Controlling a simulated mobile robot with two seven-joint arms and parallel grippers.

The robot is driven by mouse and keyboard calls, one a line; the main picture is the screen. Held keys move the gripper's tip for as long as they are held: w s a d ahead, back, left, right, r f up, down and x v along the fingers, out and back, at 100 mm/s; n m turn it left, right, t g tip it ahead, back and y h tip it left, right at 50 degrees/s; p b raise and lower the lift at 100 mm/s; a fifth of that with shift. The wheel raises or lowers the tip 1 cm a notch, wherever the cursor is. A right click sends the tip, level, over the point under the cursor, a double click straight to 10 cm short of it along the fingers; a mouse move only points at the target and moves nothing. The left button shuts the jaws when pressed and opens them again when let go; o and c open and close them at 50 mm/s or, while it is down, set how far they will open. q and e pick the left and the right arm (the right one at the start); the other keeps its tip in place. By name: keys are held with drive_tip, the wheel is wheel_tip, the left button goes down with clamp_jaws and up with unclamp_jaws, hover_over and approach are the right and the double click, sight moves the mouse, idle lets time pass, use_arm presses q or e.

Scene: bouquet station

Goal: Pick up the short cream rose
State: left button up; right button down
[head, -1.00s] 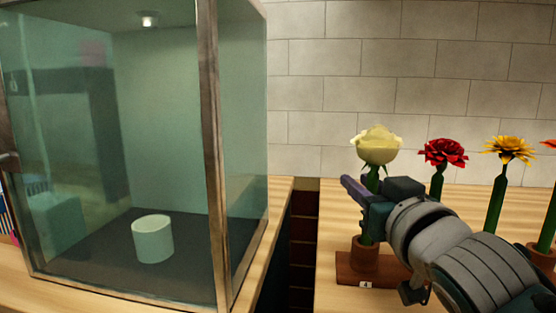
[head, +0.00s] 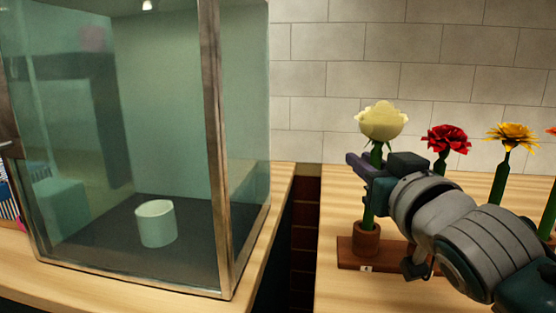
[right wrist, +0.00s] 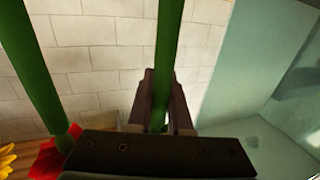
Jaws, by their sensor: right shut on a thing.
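The cream rose (head: 382,122) stands upright on its green stem in the head view. The stem's lower part (head: 369,205) reaches down to the small brown pot (head: 366,240); I cannot tell whether its end is still inside. My right gripper (head: 362,168) is shut on the stem just below the bloom. In the right wrist view the fingers (right wrist: 162,100) close around the green stem (right wrist: 168,45). The bloom is out of that view. My left gripper is not in view.
A red flower (head: 446,139) and an orange-yellow flower (head: 512,138) stand close to the right. A glass cabinet (head: 212,150) with a pale cup (head: 156,223) inside stands at the left. A dark gap (head: 304,220) separates the two counters.

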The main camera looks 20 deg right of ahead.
wheel_tip(320, 180, up, 26)
drive_tip(key=p, duration=1.3)
drive_tip(key=shift+f, duration=0.2)
